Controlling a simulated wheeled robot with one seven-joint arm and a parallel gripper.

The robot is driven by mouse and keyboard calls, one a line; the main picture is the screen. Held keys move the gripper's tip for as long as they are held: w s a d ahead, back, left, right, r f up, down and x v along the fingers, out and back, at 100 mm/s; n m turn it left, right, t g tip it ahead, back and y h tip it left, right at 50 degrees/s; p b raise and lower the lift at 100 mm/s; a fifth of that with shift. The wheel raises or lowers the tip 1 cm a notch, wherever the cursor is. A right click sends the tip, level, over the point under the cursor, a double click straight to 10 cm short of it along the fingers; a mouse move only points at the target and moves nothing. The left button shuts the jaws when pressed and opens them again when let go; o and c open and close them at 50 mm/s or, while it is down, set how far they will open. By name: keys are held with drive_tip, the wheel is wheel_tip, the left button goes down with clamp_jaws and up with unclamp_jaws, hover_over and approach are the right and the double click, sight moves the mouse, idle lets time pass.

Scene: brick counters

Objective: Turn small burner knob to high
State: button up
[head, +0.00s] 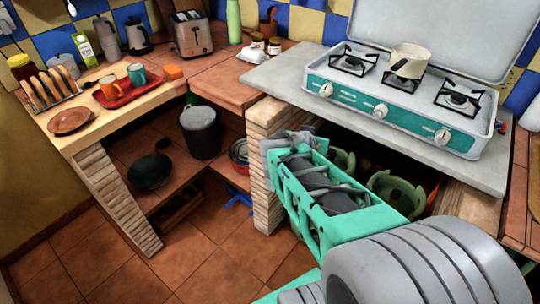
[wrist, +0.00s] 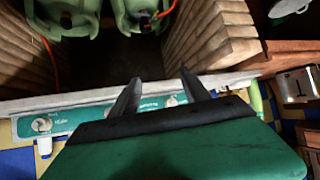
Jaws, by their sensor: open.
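The stove (head: 400,97) is white with a teal front panel and stands on the grey counter. Its front has a left knob (head: 326,90), a middle knob (head: 380,111) and a right knob (head: 442,137), all white. Which one serves the small burner I cannot tell. My gripper (wrist: 160,90) is open and empty, its two grey fingers apart. In the head view my arm ends low, in front of the counter edge and below the stove; the fingertips are hard to make out there. In the wrist view the teal panel shows upside down, with one knob (wrist: 41,124) left of the fingers and another partly behind them.
A cream saucepan (head: 408,61) sits on the middle burner. The grey counter slab (head: 275,78) juts out between my arm and the stove. A brick pillar (head: 268,170) stands beside my arm. Green gas cylinders (head: 392,191) are under the counter.

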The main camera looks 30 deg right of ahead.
drive_tip(key=s+a+n+y+p, duration=0.1)
drive_tip(key=a+n+y, duration=0.1)
drive_tip(key=a, duration=0.5)
drive_tip(key=s+a+n+g+y+p, duration=0.1)
drive_tip(key=a+n+y+p, duration=0.1)
drive_tip(key=a, duration=0.5)
drive_tip(key=shift+s+r+n+y, duration=0.2)
drive_tip(key=shift+r+n+y, duration=0.15)
drive_tip(key=shift+y, duration=0.15)
drive_tip(key=shift+a, duration=0.1)
